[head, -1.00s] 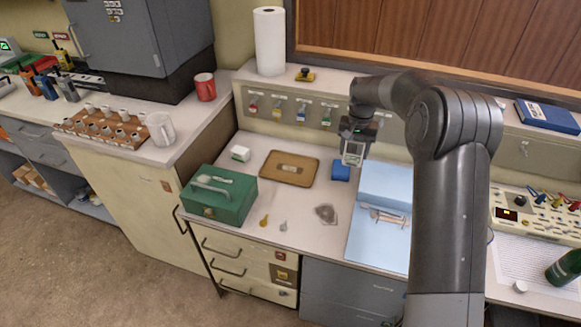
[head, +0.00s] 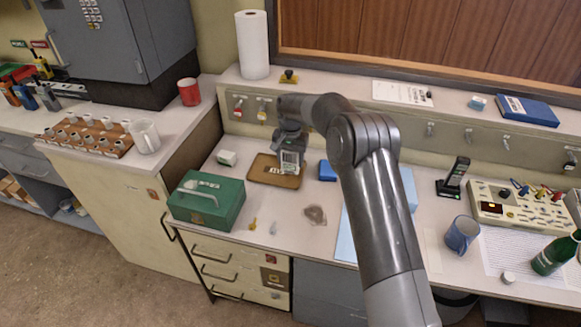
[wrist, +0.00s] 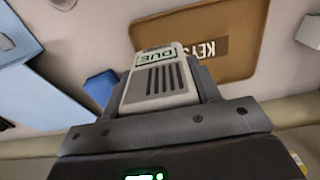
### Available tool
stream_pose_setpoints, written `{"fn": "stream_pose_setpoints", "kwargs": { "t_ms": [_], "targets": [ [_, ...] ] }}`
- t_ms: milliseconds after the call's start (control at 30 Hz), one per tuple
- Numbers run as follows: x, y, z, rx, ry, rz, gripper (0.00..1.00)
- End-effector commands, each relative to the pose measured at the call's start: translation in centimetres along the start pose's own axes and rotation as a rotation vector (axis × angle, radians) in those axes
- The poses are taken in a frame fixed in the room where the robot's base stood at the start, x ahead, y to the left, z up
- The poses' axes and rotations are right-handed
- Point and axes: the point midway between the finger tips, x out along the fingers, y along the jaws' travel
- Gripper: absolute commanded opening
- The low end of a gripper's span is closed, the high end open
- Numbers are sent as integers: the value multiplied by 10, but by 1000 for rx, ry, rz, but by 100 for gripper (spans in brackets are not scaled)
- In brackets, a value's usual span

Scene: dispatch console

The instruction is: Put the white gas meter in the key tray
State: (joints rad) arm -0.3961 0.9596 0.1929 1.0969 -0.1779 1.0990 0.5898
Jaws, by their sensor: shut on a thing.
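The white gas meter (head: 290,162), a small pale box with a display, is in my gripper (head: 291,149). In the wrist view the meter (wrist: 160,85) shows its grille and a label reading "DUE", with the gripper's fingers shut on its sides. The key tray (head: 262,176) is a flat brown tray on the counter. In the head view the meter overlaps the tray's right part and seems held above it. In the wrist view the tray (wrist: 243,58), with its "KEYS" label, lies partly behind the meter, toward the upper right.
A green box (head: 207,199) stands left of the tray. A small white-and-green box (head: 227,158) lies behind-left. A blue block (head: 327,170) sits just right of the tray. Hooks with key tags line the panel behind. A grey-brown item (head: 315,214) lies in front.

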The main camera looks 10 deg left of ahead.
Motion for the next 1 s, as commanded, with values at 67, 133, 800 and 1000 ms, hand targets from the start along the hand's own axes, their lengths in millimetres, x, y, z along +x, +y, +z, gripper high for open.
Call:
{"fn": "stream_pose_setpoints", "kwargs": {
  "t_ms": [67,133,800,1000],
  "targets": [
    [9,0,0,0,-2,1,28],
    [20,1,1,0,-4,2,28],
    [41,1,0,0,-1,0,69],
    [41,1,0,0,-1,0,78]
  ]
}}
